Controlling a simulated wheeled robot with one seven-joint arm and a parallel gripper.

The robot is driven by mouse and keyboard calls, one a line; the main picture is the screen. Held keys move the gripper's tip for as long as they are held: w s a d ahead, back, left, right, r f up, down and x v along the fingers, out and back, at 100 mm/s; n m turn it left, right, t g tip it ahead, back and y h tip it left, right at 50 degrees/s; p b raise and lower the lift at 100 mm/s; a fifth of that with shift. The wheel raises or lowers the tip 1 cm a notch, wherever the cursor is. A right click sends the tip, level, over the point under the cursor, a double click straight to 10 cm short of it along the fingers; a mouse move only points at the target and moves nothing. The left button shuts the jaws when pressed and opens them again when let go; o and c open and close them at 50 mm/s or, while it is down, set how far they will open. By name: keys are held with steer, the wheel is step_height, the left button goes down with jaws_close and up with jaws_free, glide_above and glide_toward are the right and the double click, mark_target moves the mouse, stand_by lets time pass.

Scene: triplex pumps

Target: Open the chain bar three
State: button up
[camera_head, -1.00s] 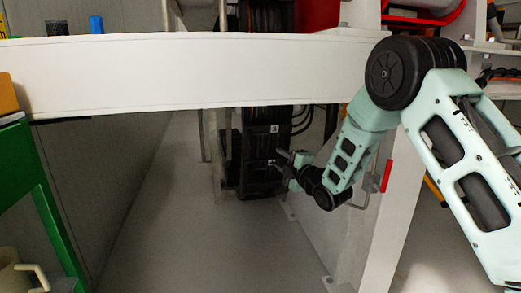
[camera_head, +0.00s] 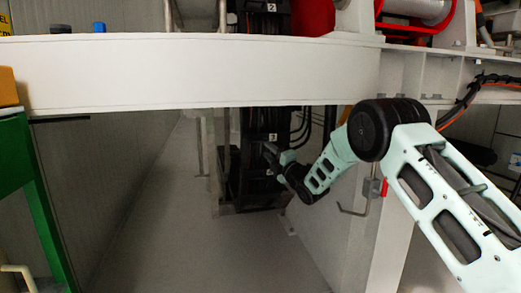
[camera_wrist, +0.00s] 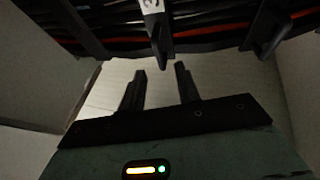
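The black cable chain (camera_head: 262,122) hangs upright behind the white beam, with small white labels on its bars. In the wrist view, a black chain bar (camera_wrist: 158,35) bears a white label reading 3 and points down toward my gripper (camera_wrist: 161,75). My gripper is open and empty. Its two fingertips lie just below the bar's end, one on each side, with a visible gap to it. In the head view, my gripper (camera_head: 268,152) is in front of the chain, just below a white label; the contact there is too small to tell.
A long white beam (camera_head: 200,72) crosses above my forearm. A white post with a bent grey handle (camera_head: 353,211) and a red part stands close to my arm. More black bars (camera_wrist: 268,30) flank the labelled one. The grey floor left of the chain is clear.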

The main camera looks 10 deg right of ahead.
mark_target(259, 142)
steer(key=shift+b+x, duration=0.6)
steer(key=shift+x, duration=2.35)
jaws_close()
